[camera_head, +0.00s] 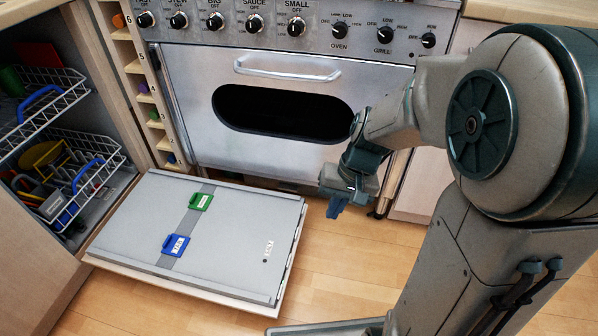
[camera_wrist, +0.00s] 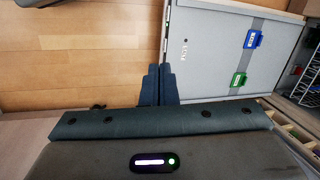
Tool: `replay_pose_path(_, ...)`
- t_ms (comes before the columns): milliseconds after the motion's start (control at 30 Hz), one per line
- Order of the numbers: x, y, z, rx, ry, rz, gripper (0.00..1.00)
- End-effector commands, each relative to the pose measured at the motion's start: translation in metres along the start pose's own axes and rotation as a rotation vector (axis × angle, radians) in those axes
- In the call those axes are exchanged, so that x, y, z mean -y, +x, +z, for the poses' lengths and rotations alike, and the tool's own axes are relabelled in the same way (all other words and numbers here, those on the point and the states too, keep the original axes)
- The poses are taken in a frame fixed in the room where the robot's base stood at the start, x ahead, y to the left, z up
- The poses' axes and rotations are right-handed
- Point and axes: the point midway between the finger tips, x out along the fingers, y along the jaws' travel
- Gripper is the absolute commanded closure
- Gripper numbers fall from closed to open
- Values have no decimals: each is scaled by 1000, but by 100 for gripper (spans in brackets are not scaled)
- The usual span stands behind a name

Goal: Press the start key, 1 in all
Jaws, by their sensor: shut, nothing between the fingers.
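The dishwasher door (camera_head: 140,215) lies open and flat, low over the floor, and its grey inner face also shows in the wrist view (camera_wrist: 205,65). A green latch (camera_head: 201,202) and a blue latch (camera_head: 176,245) with white labels sit on its grey strip. A small dark dot (camera_head: 265,261) beside white lettering is near its right edge. I cannot read a start marking on any of these. My gripper (camera_head: 335,210) is shut and empty, pointing down, to the right of the door and apart from it. Its fingers (camera_wrist: 158,85) are together in the wrist view.
The range cooker (camera_head: 190,90) stands behind, with a row of knobs (camera_head: 255,23) and an oven handle (camera_head: 287,70). Wire racks (camera_head: 75,150) with utensils are inside the dishwasher at left. A narrow wooden rack (camera_head: 135,75) stands between them. The wooden floor (camera_head: 330,275) in front is clear.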

Motion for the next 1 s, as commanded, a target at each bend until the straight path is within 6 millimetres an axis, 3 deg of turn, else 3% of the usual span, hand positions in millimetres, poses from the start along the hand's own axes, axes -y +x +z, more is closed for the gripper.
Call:
replay_pose_path(300,12,61,-78,84,190,-278,100)
replay_pose_path(567,8,115,-140,102,387,-524,100)
replay_pose_path(767,-5,158,-184,89,571,-716,100)
replay_pose_path(1000,-34,210,-232,46,831,-939,100)
